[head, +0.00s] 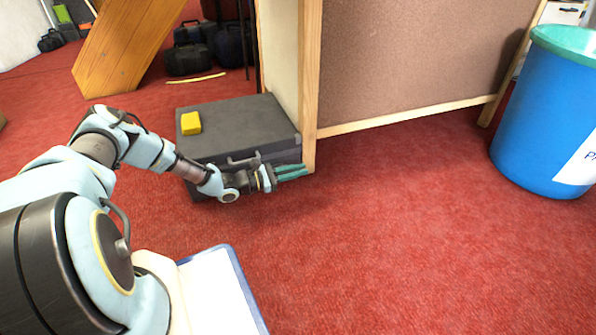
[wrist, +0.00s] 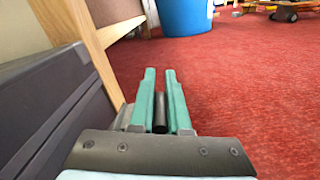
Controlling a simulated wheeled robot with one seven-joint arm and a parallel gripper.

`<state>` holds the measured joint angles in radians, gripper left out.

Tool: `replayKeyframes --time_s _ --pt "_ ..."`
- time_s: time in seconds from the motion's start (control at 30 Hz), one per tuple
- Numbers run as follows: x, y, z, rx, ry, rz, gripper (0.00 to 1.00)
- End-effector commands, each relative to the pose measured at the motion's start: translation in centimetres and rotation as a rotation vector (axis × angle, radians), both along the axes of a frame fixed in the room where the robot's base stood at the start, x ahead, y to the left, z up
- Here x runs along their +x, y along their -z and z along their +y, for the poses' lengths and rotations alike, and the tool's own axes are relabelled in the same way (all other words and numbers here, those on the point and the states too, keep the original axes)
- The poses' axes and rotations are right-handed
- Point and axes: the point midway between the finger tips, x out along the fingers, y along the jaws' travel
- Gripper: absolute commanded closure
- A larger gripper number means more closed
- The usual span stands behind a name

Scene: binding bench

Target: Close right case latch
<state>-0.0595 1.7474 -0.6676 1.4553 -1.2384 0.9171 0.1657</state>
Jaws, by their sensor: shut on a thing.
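The dark grey case (head: 240,120) lies flat on the red carpet with its lid down. Its side also shows at the left of the wrist view (wrist: 45,115). The case handle (head: 243,161) is on the front face. My gripper (head: 291,172) is at the right end of that face, its green fingers pointing right. In the wrist view, the fingers (wrist: 160,100) are shut on a short dark bar (wrist: 160,113), which appears to be the right case latch. In the head view my gripper hides the latch, and I cannot tell its angle.
A yellow block (head: 190,123) sits on the lid. A wooden post and panel (head: 309,90) stand close against the right end of the case. A blue bin (head: 545,120) stands at the far right. Dark bags (head: 190,58) lie behind.

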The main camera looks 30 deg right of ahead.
Motion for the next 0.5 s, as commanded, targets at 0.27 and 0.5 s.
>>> replayKeyframes --time_s 0.27,0.5 --pt "0.64 -0.68 0.12 0.002 -0.005 0.000 1.00" --pt "0.60 -0.68 0.08 0.001 -0.003 0.000 0.73"
